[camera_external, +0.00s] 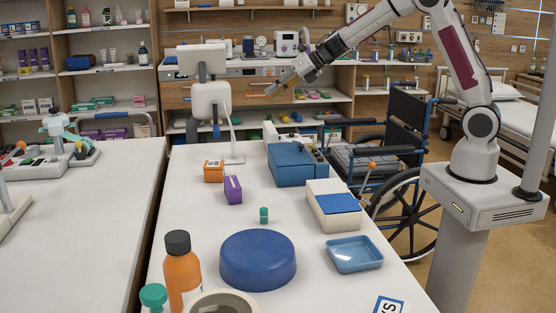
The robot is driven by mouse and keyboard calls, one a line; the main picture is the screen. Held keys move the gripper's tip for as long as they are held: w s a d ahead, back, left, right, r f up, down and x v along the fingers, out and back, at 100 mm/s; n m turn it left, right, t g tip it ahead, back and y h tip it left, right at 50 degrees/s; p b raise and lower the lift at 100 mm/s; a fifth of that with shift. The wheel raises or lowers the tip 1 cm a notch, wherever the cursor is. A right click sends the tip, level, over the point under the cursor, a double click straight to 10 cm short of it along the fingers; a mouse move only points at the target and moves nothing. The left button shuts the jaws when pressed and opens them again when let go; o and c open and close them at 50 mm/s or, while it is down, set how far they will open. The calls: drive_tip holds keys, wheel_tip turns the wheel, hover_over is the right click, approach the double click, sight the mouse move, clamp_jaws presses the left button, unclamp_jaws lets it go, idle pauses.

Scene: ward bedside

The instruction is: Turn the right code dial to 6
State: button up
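No code dial can be made out with certainty at this size, and no digits can be read. A blue box (290,166) stands on the far part of the white table, with small fittings at its back and right side too small to identify. My gripper (271,91) is high above the table's far end, up and left of the blue box in the picture, and apart from it. Its fingers point down and left. Whether they are open or shut is too small to tell.
An orange box (214,171), a purple box (233,190) and a small green-capped vial (264,215) stand left of and nearer than the blue box. A white box with a blue top (335,204), blue tray (354,254), round blue object (258,260) and orange bottle (183,275) stand nearer.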

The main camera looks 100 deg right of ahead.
drive_tip(key=s+a+r+m+g+h, duration=0.1)
drive_tip(key=s+a+m+g+h, duration=0.1)
drive_tip(key=s+m, duration=0.6)
drive_tip(key=s+a+m+g+h, duration=0.25)
drive_tip(key=s+m, duration=0.35)
drive_tip(key=m, duration=0.5)
drive_tip(key=s+a+f+m+g+y, duration=0.1)
drive_tip(key=s+a+m+y, duration=0.1)
drive_tip(key=s+a, duration=0.3)
drive_tip(key=s+a+m+g+y, duration=0.1)
drive_tip(key=s+a+m+y, duration=0.2)
drive_tip(key=a, duration=1)
drive_tip(key=s+a+f+m+g+y, duration=0.1)
drive_tip(key=s+a+m+y, duration=0.1)
drive_tip(key=s+a, duration=0.7)
drive_tip(key=shift+s+a+f+m, duration=0.15)
drive_tip(key=shift+a+f+m, duration=0.15)
drive_tip(key=shift+m, duration=0.5)
drive_tip(key=shift+f, duration=0.2)
